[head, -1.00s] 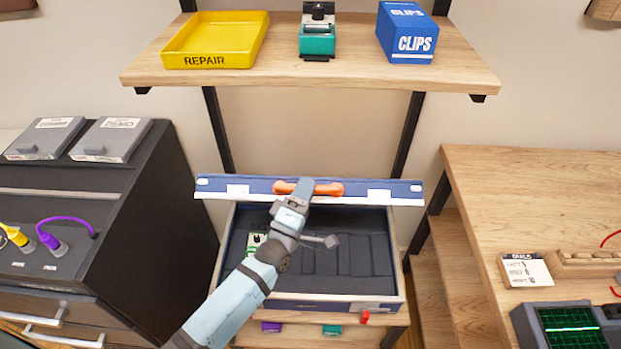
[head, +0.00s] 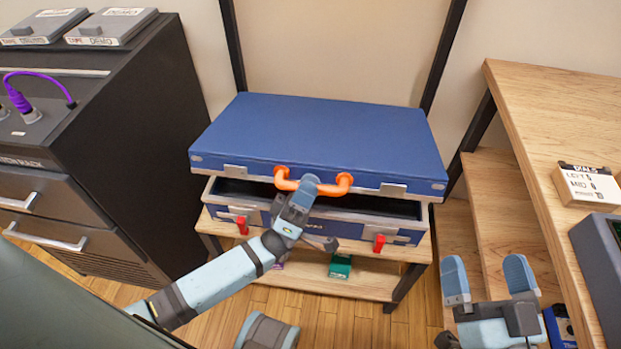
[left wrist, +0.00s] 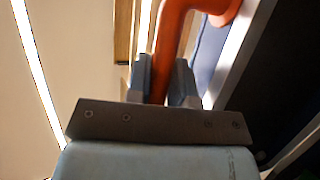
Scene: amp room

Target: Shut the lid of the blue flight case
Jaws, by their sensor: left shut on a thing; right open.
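The blue flight case's lid (head: 320,138) is tilted a little above its tray-like base (head: 360,229), with a dark gap along the front. An orange handle (head: 342,184) is on the lid's front edge. My left gripper (head: 298,190) is shut on the handle, which shows between its fingers in the left wrist view (left wrist: 163,75). Two red latches, a left one (head: 242,225) and a right one (head: 379,243), are on the base's front. My right gripper (head: 488,282) is open and empty, to the right of the case. The inside of the case is mostly hidden.
The case stands on a low wooden shelf (head: 345,283) with a green box (head: 340,266) beneath. A black cabinet (head: 130,140) stands at the left.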

